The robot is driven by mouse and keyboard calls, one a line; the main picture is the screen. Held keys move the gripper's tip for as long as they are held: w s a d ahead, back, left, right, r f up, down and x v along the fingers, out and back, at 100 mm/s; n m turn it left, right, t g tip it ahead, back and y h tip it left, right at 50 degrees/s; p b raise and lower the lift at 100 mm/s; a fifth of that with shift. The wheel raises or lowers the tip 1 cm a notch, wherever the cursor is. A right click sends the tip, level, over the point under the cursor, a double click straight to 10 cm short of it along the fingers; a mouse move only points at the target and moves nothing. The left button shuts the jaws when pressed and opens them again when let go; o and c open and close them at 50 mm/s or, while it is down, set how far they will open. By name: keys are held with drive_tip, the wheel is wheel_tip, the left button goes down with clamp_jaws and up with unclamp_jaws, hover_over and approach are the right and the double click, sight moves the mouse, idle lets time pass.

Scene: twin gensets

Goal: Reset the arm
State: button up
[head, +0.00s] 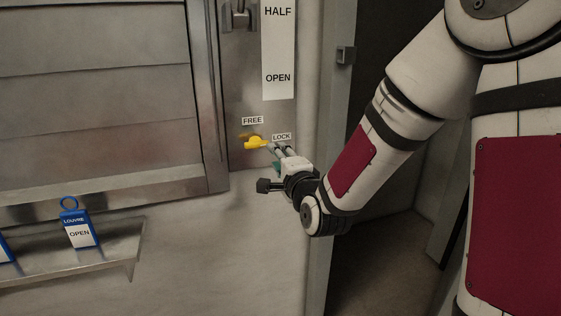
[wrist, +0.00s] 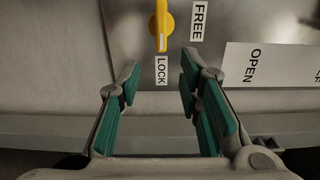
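My gripper (wrist: 158,85) is open and empty in the wrist view, with its two green-padded fingers apart. In the head view my gripper (head: 272,150) is at the wall panel, close to the yellow knob (head: 256,142). The yellow knob (wrist: 162,25) shows beyond the fingertips in the wrist view, with nothing of the gripper seen touching it. Its pointer end is toward the LOCK label (wrist: 161,70); the FREE label (wrist: 198,20) is to one side. My arm comes in from the right in the head view.
A louvred metal panel (head: 95,80) fills the left. A HALF/OPEN scale strip (head: 278,50) is above the knob. A shelf (head: 115,255) at lower left holds a blue tag marked LOUVRE OPEN (head: 79,225). A dark doorway (head: 385,240) is behind my arm.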

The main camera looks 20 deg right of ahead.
drive_tip(key=shift+s, duration=0.9)
